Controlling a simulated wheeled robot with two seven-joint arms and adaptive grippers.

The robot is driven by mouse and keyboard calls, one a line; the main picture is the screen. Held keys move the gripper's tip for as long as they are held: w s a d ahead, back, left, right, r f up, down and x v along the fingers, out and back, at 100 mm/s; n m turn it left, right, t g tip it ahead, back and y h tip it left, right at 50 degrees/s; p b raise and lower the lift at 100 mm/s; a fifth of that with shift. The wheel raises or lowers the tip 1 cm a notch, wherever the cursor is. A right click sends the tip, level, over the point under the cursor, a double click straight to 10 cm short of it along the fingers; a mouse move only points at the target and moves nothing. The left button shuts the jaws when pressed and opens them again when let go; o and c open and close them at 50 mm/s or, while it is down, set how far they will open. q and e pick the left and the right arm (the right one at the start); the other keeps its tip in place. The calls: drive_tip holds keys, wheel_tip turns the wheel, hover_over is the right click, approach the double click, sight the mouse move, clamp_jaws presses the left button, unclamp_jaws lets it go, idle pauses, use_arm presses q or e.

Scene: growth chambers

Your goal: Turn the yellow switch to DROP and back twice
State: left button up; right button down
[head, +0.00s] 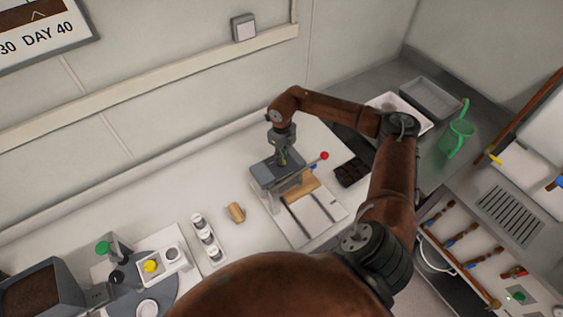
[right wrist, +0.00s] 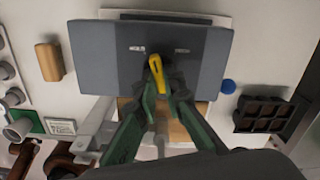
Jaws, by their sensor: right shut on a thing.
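The yellow switch (right wrist: 154,66) is on the grey top panel of a press-like device (right wrist: 95,55). Its upper end leans a little left, towards the left of two small white labels; the label text is too small to read surely. My right gripper (right wrist: 160,92) is shut on the switch, its green fingers coming from below in the right wrist view. In the head view the device (head: 262,177) stands on the white bench, and my right gripper (head: 283,157) reaches down onto it, hiding the switch. My left gripper is not in view.

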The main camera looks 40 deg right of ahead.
drive_tip(key=n+b, duration=0.2)
drive_tip(key=n, duration=0.1)
drive_tip(key=shift+d+f+n+b, duration=0.1)
drive_tip(key=shift+d+n+b, duration=0.05)
drive_tip(key=shift+n+b, duration=0.5)
drive_tip(key=shift+n, duration=0.35)
drive_tip(key=shift+w+n, duration=0.1)
drive_tip(key=shift+n, duration=0.2)
drive_tip(key=c, duration=2)
unclamp_jaws()
drive_tip(key=shift+c, duration=0.2)
drive_tip(key=shift+r, duration=0.2)
wheel_tip(320, 180, up, 12)
drive_tip(key=shift+f, duration=0.1)
